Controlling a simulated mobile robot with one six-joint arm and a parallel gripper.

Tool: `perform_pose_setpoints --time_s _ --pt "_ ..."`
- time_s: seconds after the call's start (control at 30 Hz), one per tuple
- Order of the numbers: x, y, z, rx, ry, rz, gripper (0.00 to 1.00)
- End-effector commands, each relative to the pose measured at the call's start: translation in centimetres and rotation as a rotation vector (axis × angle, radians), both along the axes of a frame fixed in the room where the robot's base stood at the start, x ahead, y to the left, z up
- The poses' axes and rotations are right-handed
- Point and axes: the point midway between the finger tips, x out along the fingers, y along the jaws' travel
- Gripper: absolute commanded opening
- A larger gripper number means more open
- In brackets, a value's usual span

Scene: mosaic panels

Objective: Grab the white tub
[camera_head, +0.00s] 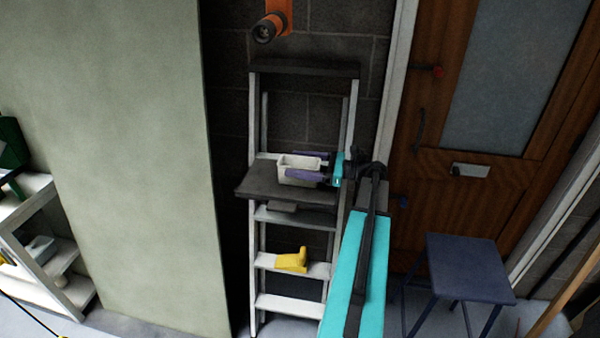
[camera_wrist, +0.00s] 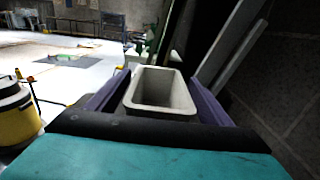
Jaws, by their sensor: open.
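The white tub (camera_head: 296,170) is a small open-topped rectangular box. It stands upright on the dark platform (camera_head: 262,184) of a stepladder in the head view. My gripper (camera_head: 306,165) reaches in from the right, with one purple finger on the tub's far side and one on its near side. In the wrist view the tub (camera_wrist: 160,108) sits between the two purple fingers (camera_wrist: 160,95), and its inside looks empty. The jaws are open. I cannot tell whether either finger touches the tub. The fingers hide part of the tub's sides.
The stepladder (camera_head: 258,275) stands against a dark block wall. A yellow object (camera_head: 292,260) lies on a lower step. A blue stool (camera_head: 468,268) and a wooden door (camera_head: 425,150) are at right. A pale green panel (camera_head: 130,170) stands at left. An orange fixture (camera_head: 280,14) is above.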

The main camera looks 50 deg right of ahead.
Motion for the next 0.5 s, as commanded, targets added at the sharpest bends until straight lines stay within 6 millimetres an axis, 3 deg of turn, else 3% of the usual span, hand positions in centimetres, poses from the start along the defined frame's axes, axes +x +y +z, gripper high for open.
perform_pose_setpoints --time_s 0.3,0.5 --pt "-0.05 -0.04 0.01 0.000 0.000 0.000 0.72" --pt "-0.06 -0.06 0.01 0.000 0.000 -0.001 0.38"
